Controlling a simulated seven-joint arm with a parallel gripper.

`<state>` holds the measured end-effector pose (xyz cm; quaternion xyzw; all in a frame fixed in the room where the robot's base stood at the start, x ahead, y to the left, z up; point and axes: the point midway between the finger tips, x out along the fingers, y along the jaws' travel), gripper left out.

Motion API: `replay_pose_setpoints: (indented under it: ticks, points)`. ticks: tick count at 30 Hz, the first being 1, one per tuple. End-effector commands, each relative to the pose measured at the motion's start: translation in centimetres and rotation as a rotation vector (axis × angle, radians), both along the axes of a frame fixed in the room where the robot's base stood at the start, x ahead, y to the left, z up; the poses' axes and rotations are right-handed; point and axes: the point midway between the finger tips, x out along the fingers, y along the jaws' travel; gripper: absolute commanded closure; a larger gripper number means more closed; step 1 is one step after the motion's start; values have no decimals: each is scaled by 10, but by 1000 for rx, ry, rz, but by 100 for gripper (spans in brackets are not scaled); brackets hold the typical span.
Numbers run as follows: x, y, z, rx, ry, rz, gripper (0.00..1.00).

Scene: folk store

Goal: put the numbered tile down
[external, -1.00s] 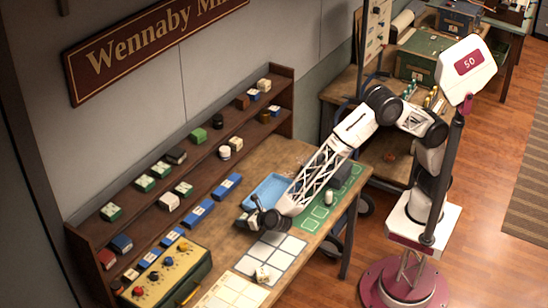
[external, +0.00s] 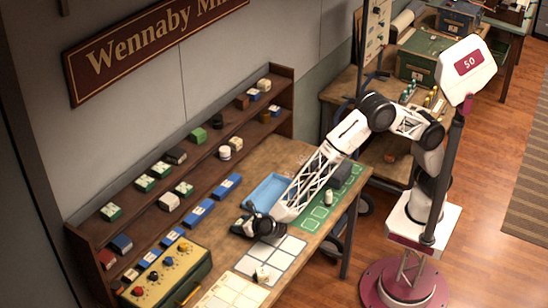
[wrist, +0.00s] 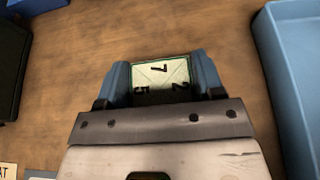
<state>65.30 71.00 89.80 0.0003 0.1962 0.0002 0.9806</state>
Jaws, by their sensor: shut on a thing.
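The numbered tile (wrist: 151,77) is pale with a dark green edge and shows the digits 7, 2 and 5. In the wrist view it sits between the two blue fingers of my gripper (wrist: 162,78), which is shut on it. In the external view my gripper (external: 250,230) is low over the workbench, just left of and below the blue tray. The tile cannot be made out clearly there. I cannot tell whether it touches the wood.
The blue tray (external: 268,189) also stands close on the right in the wrist view (wrist: 293,70). A dark object (wrist: 12,70) lies at the left. A white gridded sheet (external: 272,258) and a control box with knobs (external: 165,275) are on the bench. Bare wood surrounds the tile.

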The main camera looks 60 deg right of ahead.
Motion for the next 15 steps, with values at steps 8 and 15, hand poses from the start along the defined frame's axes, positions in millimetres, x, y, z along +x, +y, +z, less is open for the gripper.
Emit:
replay_pose_setpoints:
  ticks: [8, 15]
  points:
    - [0, 0, -6, 0, 0, 0, 66]
    - [0, 0, -9, 0, 0, 0, 66]
